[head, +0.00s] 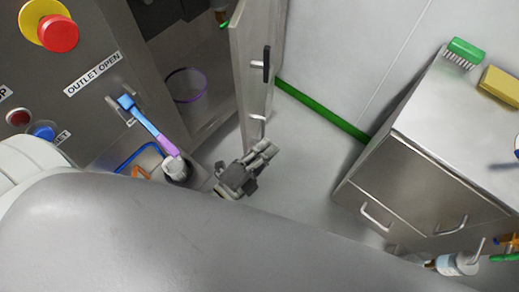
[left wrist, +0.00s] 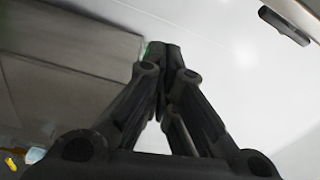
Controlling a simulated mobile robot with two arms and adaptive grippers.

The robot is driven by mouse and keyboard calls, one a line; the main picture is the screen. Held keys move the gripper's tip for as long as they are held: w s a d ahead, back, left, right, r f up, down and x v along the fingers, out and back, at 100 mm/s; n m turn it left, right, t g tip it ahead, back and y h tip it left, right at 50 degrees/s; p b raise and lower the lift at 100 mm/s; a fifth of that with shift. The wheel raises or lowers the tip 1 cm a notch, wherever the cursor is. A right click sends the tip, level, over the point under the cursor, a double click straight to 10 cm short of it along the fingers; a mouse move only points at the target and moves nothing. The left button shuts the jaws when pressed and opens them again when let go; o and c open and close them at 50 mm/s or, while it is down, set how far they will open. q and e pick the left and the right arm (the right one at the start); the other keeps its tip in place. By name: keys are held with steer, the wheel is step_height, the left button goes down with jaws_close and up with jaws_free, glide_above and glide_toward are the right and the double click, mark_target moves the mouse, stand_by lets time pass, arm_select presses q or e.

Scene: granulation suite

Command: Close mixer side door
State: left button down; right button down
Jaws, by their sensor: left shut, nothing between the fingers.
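The mixer side door (head: 252,62) is a grey metal panel standing open in the head view, swung out from the mixer body (head: 85,75). A dark handle (head: 266,65) is on its right face. The open compartment (head: 205,65) shows to the left of the door. My left gripper (head: 266,150) is shut and empty, just below the door's lower end; I cannot tell whether it touches the door. In the left wrist view its fingers (left wrist: 162,50) are together, and a dark handle (left wrist: 285,25) shows at upper right. My right gripper is not in view.
A purple-rimmed container (head: 187,86) is in the compartment. A blue and purple brush (head: 148,125) is at the mixer's front. A steel cabinet (head: 425,190) stands at right, with a green brush (head: 464,53) and yellow sponge (head: 500,86) on top. Floor between is clear.

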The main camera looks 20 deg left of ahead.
arm_select(q)
steer(key=w+a+p, duration=0.1)
steer(key=w, duration=0.5)
steer(key=shift+a+f, duration=0.25)
